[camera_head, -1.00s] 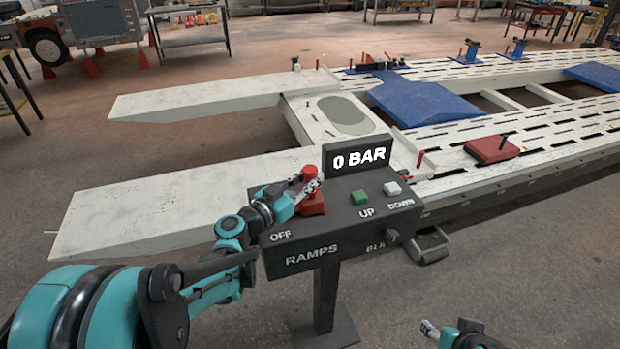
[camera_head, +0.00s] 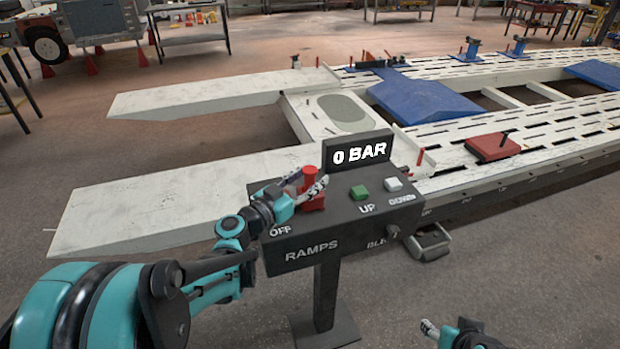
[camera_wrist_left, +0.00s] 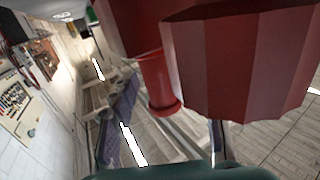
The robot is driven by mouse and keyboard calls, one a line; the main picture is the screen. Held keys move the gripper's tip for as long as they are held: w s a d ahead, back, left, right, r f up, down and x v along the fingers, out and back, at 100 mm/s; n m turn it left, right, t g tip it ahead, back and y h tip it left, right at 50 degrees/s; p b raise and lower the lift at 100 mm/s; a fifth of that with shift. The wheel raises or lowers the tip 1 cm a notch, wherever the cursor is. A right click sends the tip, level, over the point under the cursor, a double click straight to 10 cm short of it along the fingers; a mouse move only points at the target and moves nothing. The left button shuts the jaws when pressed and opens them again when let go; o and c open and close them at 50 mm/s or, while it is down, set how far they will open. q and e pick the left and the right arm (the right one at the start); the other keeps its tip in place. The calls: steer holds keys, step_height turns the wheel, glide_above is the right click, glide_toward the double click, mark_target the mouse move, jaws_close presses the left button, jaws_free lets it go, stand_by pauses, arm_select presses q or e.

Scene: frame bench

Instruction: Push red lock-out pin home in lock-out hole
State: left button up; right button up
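The red lock-out pin (camera_head: 310,174) stands upright on the dark control box (camera_head: 345,225), above the OFF label. A wider red part (camera_head: 316,203) is at its foot; the hole is hidden. My left gripper (camera_head: 306,184) is at the pin, with one finger to its left and one crossing in front. I cannot tell whether the fingers grip it. The left wrist view shows a large faceted red part (camera_wrist_left: 240,65) and a red cylinder with a flanged end (camera_wrist_left: 161,85) very close. My right gripper (camera_head: 450,331) is partly cut off at the bottom edge, away from the box.
The box carries a "0 BAR" display (camera_head: 360,153), a green UP button (camera_head: 360,192) and a white DOWN button (camera_head: 393,184). It stands on a post (camera_head: 325,295). A pale ramp (camera_head: 170,205) lies behind it. The floor in front is clear.

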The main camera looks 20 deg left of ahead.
arm_select(q)
steer(key=shift+s, duration=0.1)
steer(key=v, duration=1.1)
steer(key=shift+s+a, duration=0.2)
steer(key=shift+s, duration=0.15)
